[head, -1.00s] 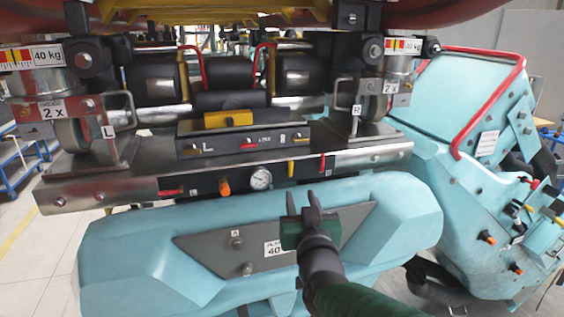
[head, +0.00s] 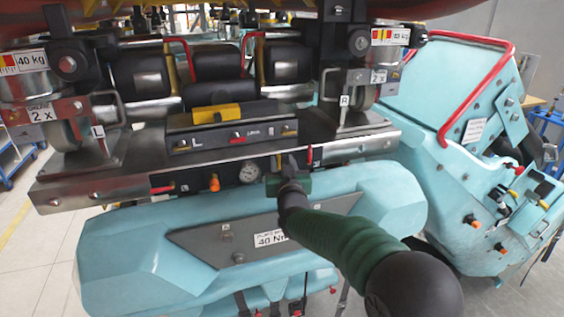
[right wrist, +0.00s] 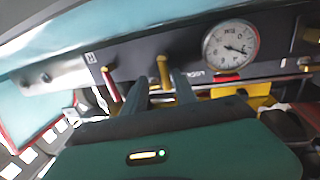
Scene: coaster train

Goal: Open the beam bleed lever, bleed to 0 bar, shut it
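A dark beam panel carries a round white pressure gauge (head: 250,172), which shows larger in the right wrist view (right wrist: 230,44). A yellow lever (right wrist: 163,70) stands beside the gauge; I cannot read a label naming it the bleed lever. A red lever (right wrist: 110,84) is on its other side, also visible in the head view (head: 309,155). My right gripper (head: 287,160) is at the panel, just right of the gauge. Its two fingers (right wrist: 160,84) are apart, with the yellow lever between their tips. The gauge value is too small to read. My left gripper is out of view.
A turquoise padded body (head: 150,245) with a grey plate (head: 210,238) lies below the panel. A turquoise seat unit (head: 450,150) stands at the right.

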